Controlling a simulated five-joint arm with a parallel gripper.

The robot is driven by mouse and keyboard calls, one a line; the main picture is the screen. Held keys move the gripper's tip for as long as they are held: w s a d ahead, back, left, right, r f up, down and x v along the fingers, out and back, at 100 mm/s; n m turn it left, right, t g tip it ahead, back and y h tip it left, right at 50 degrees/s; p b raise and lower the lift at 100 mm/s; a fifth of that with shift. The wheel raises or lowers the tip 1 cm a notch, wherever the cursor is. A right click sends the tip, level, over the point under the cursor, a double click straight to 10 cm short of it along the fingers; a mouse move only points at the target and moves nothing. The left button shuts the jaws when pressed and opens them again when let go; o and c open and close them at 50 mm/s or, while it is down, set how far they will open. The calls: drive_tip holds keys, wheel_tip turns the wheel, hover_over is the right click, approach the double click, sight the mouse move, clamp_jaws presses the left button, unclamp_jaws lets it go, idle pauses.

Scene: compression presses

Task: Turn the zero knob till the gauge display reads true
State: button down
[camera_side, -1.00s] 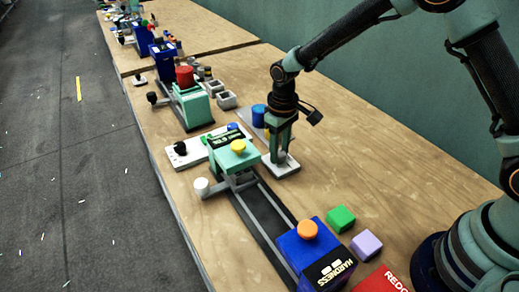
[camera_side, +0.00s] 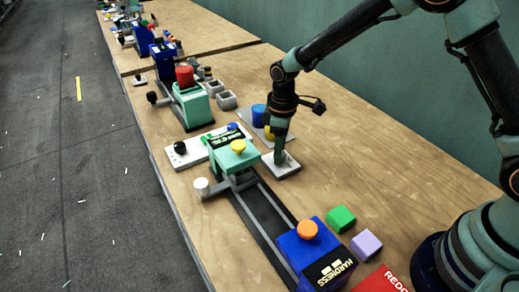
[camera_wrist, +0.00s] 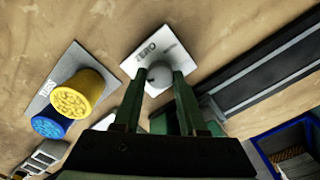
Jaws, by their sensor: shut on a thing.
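The zero knob (camera_wrist: 158,74) is a small grey dial with a dark pointer line, on a white plate marked ZERO (camera_wrist: 173,45) in the wrist view. The plate also shows in the side view (camera_side: 289,167), where my gripper hides the knob. My gripper (camera_wrist: 157,80) is shut on the knob, with one finger on each side. In the side view my gripper (camera_side: 280,151) points straight down over the plate. A dark display panel (camera_side: 227,138) is on the mint-green press (camera_side: 237,158); its reading is too small to make out.
A blue cylinder (camera_side: 259,115) and a yellow cylinder (camera_wrist: 79,92) stand on a grey plate beside the knob. A blue HARDNESS block (camera_side: 311,252), a green cube (camera_side: 340,218) and a lilac cube (camera_side: 366,245) are nearer. Bare wood lies right of the knob plate.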

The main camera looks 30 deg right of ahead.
drive_tip(key=shift+c, duration=2.3)
unclamp_jaws()
drive_tip(key=shift+r, duration=0.1)
wheel_tip(320, 180, up, 12)
